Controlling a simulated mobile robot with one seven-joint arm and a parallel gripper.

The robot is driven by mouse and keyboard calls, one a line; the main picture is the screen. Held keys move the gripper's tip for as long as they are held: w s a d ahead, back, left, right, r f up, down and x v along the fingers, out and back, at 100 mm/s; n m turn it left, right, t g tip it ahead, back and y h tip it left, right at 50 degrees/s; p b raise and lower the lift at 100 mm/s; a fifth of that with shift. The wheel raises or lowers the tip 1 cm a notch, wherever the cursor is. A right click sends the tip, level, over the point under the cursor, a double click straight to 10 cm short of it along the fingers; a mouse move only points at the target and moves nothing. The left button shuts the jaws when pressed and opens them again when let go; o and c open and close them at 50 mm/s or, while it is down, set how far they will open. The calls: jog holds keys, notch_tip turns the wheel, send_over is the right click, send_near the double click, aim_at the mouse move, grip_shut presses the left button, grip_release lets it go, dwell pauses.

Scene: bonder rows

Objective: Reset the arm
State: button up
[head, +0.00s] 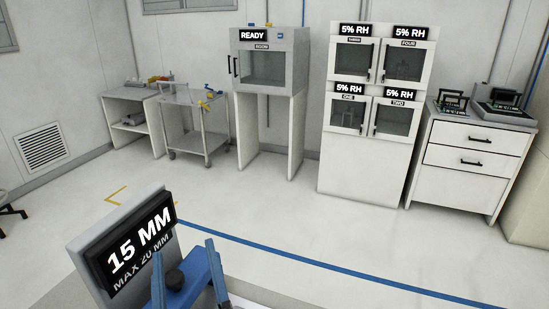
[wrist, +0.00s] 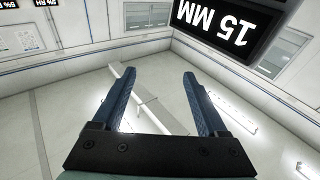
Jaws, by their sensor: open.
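My gripper (wrist: 159,74) is open in the wrist view. Its two blue fingers stand well apart with nothing between them. Past them are the pale room, walls and floor, seen tilted. In the head view my gripper (head: 184,250) shows at the bottom edge as blue fingers pointing upward, partly cut off by the frame. It appears in front of a grey panel with a black display (head: 137,246) reading 15 MM, MAX 20 MM. The same display (wrist: 228,25) is upside down at the top right of the wrist view.
At the back stand a low bench (head: 134,104), a wheeled cart (head: 205,137), a cabinet marked READY (head: 268,92), a four-door cabinet (head: 360,170) with 5% RH displays, and a drawer unit (head: 470,145) holding devices. The open floor (head: 250,205) has a blue line across it.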

jog(key=d+r+m+t+h+p, duration=0.1)
jog(key=d+r+t, duration=0.15)
jog(key=r, duration=0.85)
jog(key=d+r+t+h+p, duration=0.1)
jog(key=d+r+t+p, duration=0.15)
jog(key=r, duration=0.75)
jog(key=s+d+r+m+t+h, duration=0.1)
jog(key=s+d+r+m+h, duration=0.1)
jog(key=r, duration=0.7)
jog(key=s+d+r+m+t+h+p, duration=0.1)
jog(key=s+d+r+m+t+h, duration=0.1)
jog(key=d+r, duration=0.4)
notch_tip(320, 180, up, 3)
jog(key=shift+s+r+t+h, duration=0.15)
jog(key=shift+s+t+h, duration=0.15)
jog(key=shift+s+h, duration=0.75)
jog(key=shift+s+a+y, duration=0.1)
jog(key=shift+s+y, duration=0.05)
jog(key=shift+y, duration=0.1)
